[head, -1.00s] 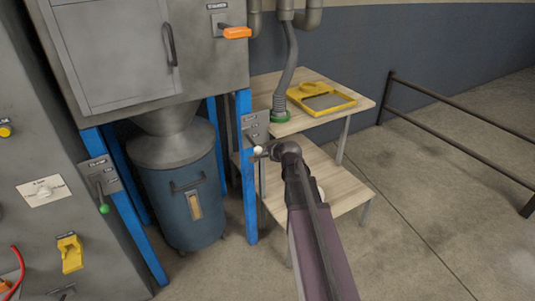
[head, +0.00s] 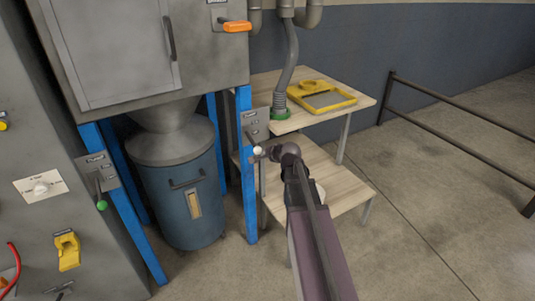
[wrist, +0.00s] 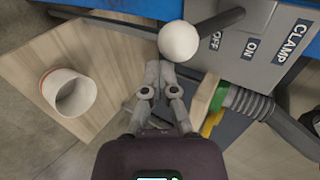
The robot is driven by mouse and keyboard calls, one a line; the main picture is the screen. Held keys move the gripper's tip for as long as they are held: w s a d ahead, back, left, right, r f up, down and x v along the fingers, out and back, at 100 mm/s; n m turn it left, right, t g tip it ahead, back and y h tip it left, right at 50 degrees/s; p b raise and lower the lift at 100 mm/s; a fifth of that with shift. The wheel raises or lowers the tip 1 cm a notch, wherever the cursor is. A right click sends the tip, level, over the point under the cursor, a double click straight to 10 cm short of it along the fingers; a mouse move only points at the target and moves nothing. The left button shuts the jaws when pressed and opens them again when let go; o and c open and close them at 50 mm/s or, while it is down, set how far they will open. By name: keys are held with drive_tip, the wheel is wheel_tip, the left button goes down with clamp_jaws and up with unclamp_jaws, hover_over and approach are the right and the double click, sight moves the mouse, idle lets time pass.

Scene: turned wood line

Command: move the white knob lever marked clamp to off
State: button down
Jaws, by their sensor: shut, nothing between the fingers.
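The white knob (wrist: 179,42) sits on the end of a dark lever on the grey clamp plate (wrist: 262,72). In the wrist view the lever runs from the plate's upper edge leftward, and the knob lies past the word OFF, on the side away from ON and CLAMP. My gripper (wrist: 160,72) is shut and empty, its fingertips just below the knob; I cannot tell whether they touch. In the head view the knob (head: 257,151) hangs low on the plate (head: 256,124), with my gripper (head: 267,153) close to its right.
A wooden table (head: 318,121) with a yellow frame (head: 328,101) and a grey hose (head: 287,70) stands behind. A white cup (wrist: 69,91) is on its lower shelf. A blue post (head: 247,185) carries the plate. Another lever with a green knob (head: 101,205) is at left.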

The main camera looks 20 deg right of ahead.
drive_tip(key=shift+s+a+r, duration=0.1)
drive_tip(key=shift+a, duration=0.25)
drive_tip(key=shift+r+p, duration=0.75)
drive_tip(key=shift+d+r, duration=0.1)
drive_tip(key=shift+d, duration=0.05)
drive_tip(key=s+d+r+p, duration=0.4)
drive_tip(key=s+r+p, duration=0.3)
drive_tip(key=s, duration=0.3)
drive_tip(key=shift+d+r+p, duration=0.15)
drive_tip(key=shift+r+p, duration=0.15)
drive_tip(key=shift+p, duration=0.15)
